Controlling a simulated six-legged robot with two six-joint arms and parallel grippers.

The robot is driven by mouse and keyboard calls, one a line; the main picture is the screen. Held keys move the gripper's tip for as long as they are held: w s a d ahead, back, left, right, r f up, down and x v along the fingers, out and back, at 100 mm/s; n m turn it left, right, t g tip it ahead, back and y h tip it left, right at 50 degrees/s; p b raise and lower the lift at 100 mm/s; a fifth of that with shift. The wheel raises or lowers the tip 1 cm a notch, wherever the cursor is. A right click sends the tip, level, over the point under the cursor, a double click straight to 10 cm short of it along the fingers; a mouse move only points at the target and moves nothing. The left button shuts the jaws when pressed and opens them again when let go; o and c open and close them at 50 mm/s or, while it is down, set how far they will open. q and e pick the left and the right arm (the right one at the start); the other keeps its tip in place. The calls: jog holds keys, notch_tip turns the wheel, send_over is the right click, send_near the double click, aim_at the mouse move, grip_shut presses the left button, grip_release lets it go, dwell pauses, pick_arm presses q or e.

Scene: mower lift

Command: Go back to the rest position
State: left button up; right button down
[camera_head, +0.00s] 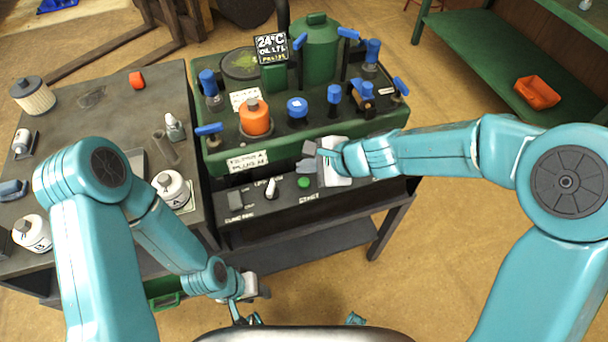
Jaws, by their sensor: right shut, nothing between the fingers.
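My right gripper (306,160) reaches in from the right over the front edge of the green machine (400,128). Its fingers are shut with nothing seen between them. They are above the dark front panel (340,196), near a green button (304,182); whether they touch anything is not clear. My left arm bends down at the left, and its gripper (258,290) hangs low in front of the bench. The left gripper is small and partly hidden by its own arm, so I cannot tell how its fingers stand.
The machine carries blue-handled valves (297,107), an orange cap (254,117) and a display sign (271,47). A dark side table (105,130) at left holds white bottles (171,188) and a filter (33,95). A green shelf (480,60) with an orange bin (537,92) stands right. Open floor (440,260) lies front right.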

notch_tip(320, 180, up, 3)
jog(key=shift+f+p, duration=0.2)
jog(key=shift+p, duration=0.65)
jog(key=shift+f, duration=0.1)
